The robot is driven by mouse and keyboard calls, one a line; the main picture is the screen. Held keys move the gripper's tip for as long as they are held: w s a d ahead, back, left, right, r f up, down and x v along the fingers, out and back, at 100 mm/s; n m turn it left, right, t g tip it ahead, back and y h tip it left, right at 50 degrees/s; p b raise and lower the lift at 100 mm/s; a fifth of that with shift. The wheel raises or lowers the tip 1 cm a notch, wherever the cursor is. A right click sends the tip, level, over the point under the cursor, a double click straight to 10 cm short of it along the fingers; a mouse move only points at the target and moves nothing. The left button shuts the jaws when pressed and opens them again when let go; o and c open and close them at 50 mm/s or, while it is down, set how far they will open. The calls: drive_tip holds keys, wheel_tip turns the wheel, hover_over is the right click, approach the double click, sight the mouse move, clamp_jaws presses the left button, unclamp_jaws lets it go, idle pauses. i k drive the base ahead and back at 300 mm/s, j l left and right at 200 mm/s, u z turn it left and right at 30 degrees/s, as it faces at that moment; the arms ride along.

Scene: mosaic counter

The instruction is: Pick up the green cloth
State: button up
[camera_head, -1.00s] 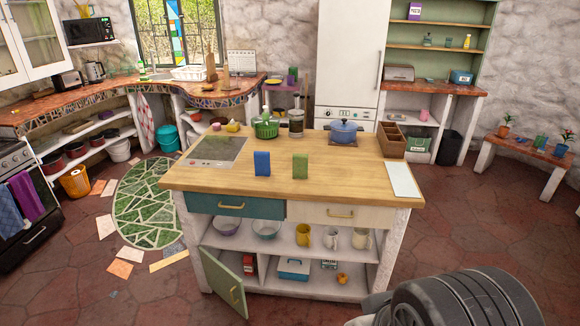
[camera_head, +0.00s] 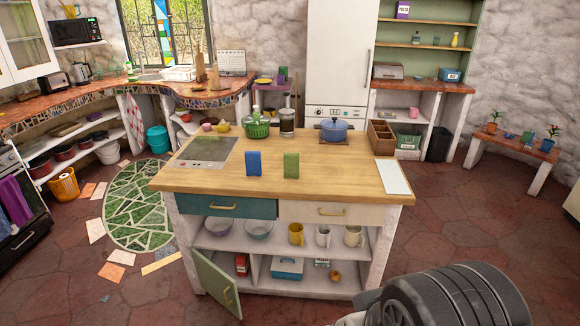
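A dark, rounded part of my own arm shows at the bottom right, clear of the island. My gripper's fingertips are not visible.
On the island are a green basket (camera_head: 256,128), a blue pot (camera_head: 334,130), a wooden organizer (camera_head: 381,138) and a white sheet (camera_head: 393,177). A green cabinet door (camera_head: 217,283) hangs open at the front left. Red floor is clear to the right.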

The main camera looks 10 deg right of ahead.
sight(291, 160)
drive_tip(key=z, duration=4.65)
drive_tip(key=u, duration=4.4)
drive_tip(key=i+z, duration=0.1)
drive_tip(key=i, duration=0.9)
drive_tip(key=i+j, duration=0.2)
drive_tip(key=i, duration=0.8)
drive_tip(key=l+z, duration=0.05)
